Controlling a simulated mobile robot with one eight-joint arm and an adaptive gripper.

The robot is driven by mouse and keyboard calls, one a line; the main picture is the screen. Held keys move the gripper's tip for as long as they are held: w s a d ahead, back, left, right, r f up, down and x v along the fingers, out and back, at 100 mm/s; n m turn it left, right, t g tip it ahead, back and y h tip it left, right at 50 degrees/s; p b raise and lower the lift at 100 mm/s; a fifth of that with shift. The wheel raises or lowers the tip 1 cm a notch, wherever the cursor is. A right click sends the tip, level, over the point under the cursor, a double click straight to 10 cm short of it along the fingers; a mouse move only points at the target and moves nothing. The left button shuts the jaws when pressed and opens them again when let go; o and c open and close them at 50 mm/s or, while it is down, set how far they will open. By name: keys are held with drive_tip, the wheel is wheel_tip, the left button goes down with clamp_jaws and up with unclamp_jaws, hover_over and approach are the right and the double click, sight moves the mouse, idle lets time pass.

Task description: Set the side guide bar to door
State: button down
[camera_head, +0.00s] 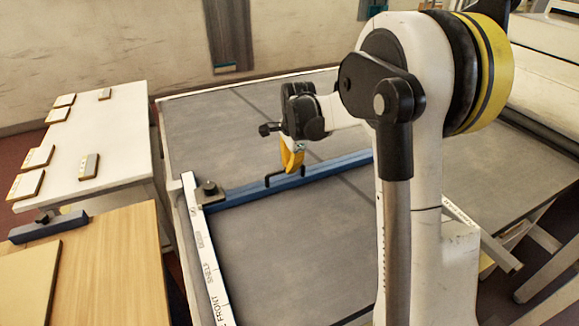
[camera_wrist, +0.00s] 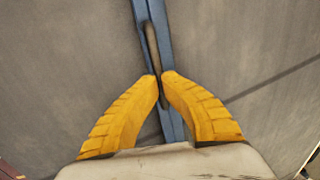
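The side guide bar (camera_head: 240,192) is a long blue bar lying across the grey table, with a dark handle (camera_head: 272,180) on it. Its left end, with a black knob (camera_head: 209,188), sits near the far end of a white label strip (camera_head: 207,260). The strip reads "FRONT" and "SHELF"; a smaller label is unclear. My gripper (camera_head: 291,170) points down at the handle. In the wrist view the yellow fingertips (camera_wrist: 160,77) nearly meet, with the handle (camera_wrist: 152,45) running between them over the blue bar (camera_wrist: 139,12). They appear closed on it.
A white side table (camera_head: 110,135) with several small blocks stands at the left. A wooden table (camera_head: 110,265) with a blue-grey piece (camera_head: 48,227) is nearer. The grey table surface (camera_head: 290,250) is clear on the near side of the bar.

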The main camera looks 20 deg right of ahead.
drive_tip(key=s, duration=1)
drive_tip(key=shift+s+p, duration=0.15)
drive_tip(key=shift+p, duration=0.25)
drive_tip(key=shift+f, duration=0.1)
drive_tip(key=c, duration=1.5)
unclamp_jaws()
drive_tip(key=shift+o, duration=0.2)
wheel_tip(320, 180, up, 12)
drive_tip(key=s, duration=0.2)
drive_tip(key=shift+f, duration=0.1)
